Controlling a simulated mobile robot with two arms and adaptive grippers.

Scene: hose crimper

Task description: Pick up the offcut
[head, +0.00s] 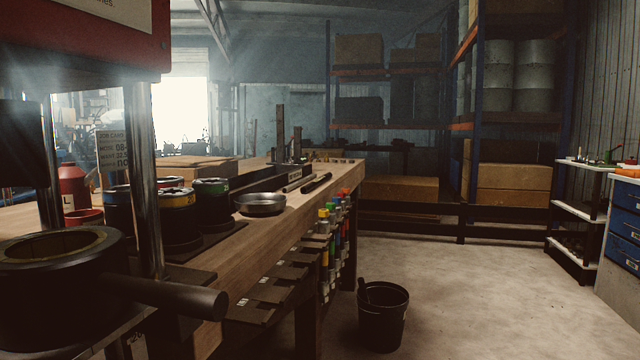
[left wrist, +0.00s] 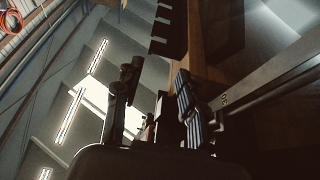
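Two short dark rod-like pieces lie on the wooden workbench (head: 262,179): one (head: 316,183) near the bench's right edge and another (head: 297,184) just left of it. Either could be the offcut; I cannot tell which. A thick dark cylinder (head: 170,296) also sticks out to the right from the crimper (head: 62,262) in the foreground. My left gripper (left wrist: 157,92) shows in the left wrist view with its fingers apart and nothing visible between them. Neither gripper shows in the head view, so their distance from these pieces is unclear.
A metal dish (head: 260,204) and banded dark die pots (head: 212,201) stand on the bench. A black bucket (head: 383,318) stands on the floor beside the bench. Shelving (head: 467,120) stands at the back, a drawer cabinet (head: 622,235) at right. The floor between is clear.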

